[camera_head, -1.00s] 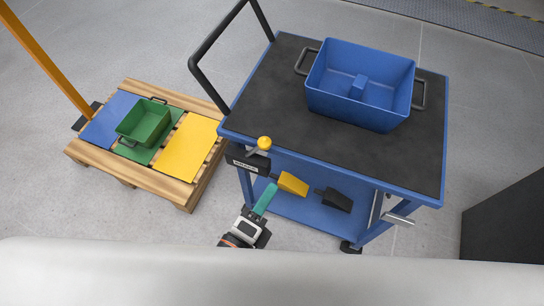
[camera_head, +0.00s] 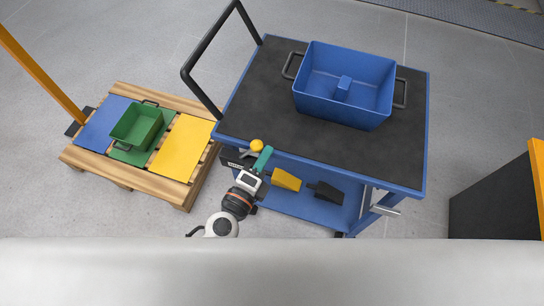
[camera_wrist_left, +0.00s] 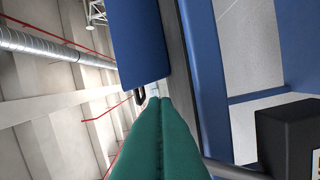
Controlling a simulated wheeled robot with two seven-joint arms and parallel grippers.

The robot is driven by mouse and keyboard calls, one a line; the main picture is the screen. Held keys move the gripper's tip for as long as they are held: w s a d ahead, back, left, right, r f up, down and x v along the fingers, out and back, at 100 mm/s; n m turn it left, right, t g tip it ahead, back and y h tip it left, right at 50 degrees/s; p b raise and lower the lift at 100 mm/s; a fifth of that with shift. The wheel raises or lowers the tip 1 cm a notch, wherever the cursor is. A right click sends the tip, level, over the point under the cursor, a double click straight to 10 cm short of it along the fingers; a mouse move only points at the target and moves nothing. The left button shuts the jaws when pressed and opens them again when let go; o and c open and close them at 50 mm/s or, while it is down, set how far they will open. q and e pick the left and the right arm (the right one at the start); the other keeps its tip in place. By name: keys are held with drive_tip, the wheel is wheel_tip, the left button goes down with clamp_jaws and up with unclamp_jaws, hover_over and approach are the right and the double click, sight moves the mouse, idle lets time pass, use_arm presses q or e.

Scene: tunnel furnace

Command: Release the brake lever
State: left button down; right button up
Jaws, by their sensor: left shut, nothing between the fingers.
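The brake lever's yellow knob (camera_head: 256,145) stands at the near left corner of the blue cart. Below it is the dark brake box (camera_head: 233,158), partly hidden by my gripper. My left gripper (camera_head: 266,151) has its teal fingers pressed together, empty, just right of the knob and pointing up towards the cart top. I cannot tell whether they touch the lever. In the left wrist view the shut fingers (camera_wrist_left: 158,102) point past the cart's edge. A dark box (camera_wrist_left: 288,132) and a grey rod (camera_wrist_left: 232,171) show at its lower right. My right gripper is out of view.
The cart's black top (camera_head: 260,105) carries a blue bin (camera_head: 340,112). A pallet (camera_head: 95,167) with a green bin (camera_head: 135,122) stands left. A dark block (camera_head: 490,205) stands right.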

use_arm(q)
drive_tip(key=shift+a, duration=0.1)
idle(0.4)
drive_tip(key=shift+w+a+r+n+b, duration=0.1)
drive_tip(key=shift+a+r+n+b, duration=0.1)
drive_tip(key=shift+n+b, duration=0.15)
drive_tip(key=shift+w+a+r+n+b, duration=0.25)
drive_tip(key=shift+a+r+n+b, duration=0.25)
drive_tip(key=shift+a+n+b, duration=0.35)
drive_tip(key=w+a+r+n+t+b, duration=0.1)
drive_tip(key=w+a+n+b, duration=0.1)
drive_tip(key=a+n, duration=0.6)
drive_tip(key=shift+w+a+n+t, duration=0.2)
drive_tip(key=shift+w+n+t, duration=0.2)
drive_tip(key=shift+n, duration=0.9)
